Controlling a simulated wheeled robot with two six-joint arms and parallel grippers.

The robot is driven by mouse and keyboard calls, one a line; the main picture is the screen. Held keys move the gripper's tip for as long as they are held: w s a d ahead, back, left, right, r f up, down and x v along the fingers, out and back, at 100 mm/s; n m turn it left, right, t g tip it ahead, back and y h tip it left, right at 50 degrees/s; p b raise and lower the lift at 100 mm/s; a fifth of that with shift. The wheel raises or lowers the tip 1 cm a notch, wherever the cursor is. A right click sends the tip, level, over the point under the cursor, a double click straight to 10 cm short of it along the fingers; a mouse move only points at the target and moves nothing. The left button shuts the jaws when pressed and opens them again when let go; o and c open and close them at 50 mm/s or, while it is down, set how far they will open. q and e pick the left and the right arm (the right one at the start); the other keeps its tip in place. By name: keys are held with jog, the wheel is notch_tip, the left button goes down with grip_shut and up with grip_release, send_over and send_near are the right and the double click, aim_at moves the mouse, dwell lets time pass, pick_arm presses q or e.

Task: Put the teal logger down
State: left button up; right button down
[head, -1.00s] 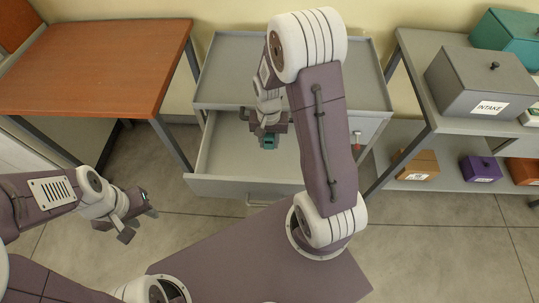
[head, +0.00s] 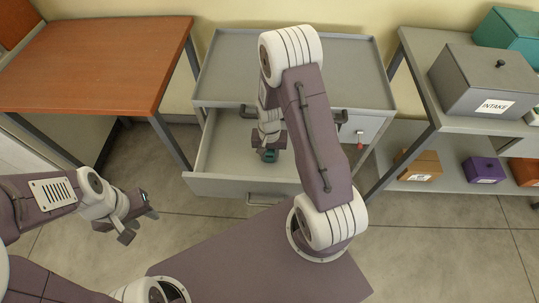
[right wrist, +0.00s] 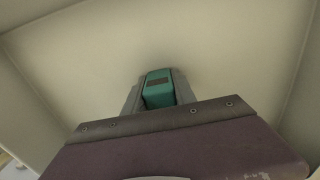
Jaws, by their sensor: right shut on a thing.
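The teal logger (head: 269,156) is small and boxy, and in the right wrist view (right wrist: 159,88) it shows a dark panel on its face. My right gripper (head: 268,150) is shut on it, with a grey finger on each side. They are inside the open drawer (head: 222,160) of the grey cabinet, over its pale floor. I cannot tell whether the logger touches the drawer floor. My left gripper (head: 136,222) is at the lower left, away from the logger, its fingers apart with nothing between them.
The grey cabinet top (head: 345,75) is bare behind my right arm. An orange-brown table (head: 95,65) stands at the left. Shelves at the right hold a grey INTAKE box (head: 480,85), a teal box (head: 510,35), a brown box (head: 420,165) and a purple box (head: 483,170).

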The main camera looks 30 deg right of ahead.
jog(key=shift+f, duration=0.1)
jog(key=c, duration=1)
grip_release()
